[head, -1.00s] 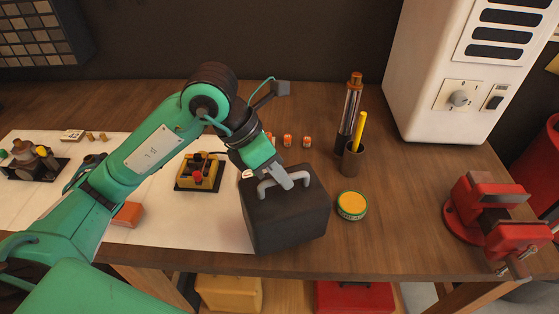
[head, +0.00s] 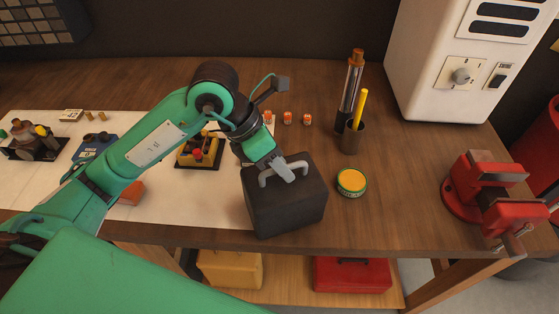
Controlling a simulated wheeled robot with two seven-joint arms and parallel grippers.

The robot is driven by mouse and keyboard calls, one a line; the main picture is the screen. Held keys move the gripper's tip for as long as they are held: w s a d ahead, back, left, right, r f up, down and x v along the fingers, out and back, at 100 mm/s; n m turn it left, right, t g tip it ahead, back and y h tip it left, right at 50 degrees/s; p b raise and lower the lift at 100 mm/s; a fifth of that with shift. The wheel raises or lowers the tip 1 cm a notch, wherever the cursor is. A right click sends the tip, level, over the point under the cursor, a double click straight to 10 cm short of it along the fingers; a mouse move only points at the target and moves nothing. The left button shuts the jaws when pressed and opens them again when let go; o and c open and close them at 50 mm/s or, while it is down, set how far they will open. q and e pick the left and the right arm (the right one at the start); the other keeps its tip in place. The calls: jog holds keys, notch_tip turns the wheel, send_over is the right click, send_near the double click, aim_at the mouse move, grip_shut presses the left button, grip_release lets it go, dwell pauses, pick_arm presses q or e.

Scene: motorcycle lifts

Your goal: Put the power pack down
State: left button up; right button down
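The power pack (head: 287,207) is a dark grey box with a light grey handle on top. It is at the bench's front edge, partly over the white mat. Whether its base touches the bench top is hard to tell. My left gripper (head: 284,172) is at the handle from above, its fingers around the grey bar and apparently shut on it. The fingertips are partly hidden by the handle and the green wrist. My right gripper is not in view.
The wooden bench (head: 400,200) is clear right of a yellow-lidded tin (head: 351,182). A red vise (head: 488,190) stands at right, a pen cup (head: 352,138) behind. A yellow control box (head: 200,150) sits on the white mat (head: 190,208). Red (head: 352,275) and yellow (head: 229,269) cases lie below.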

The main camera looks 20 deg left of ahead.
pick_arm(q)
jog(key=shift+r, duration=0.15)
jog(key=b+v, duration=0.1)
jog(key=v, duration=1.1)
dwell(0.3)
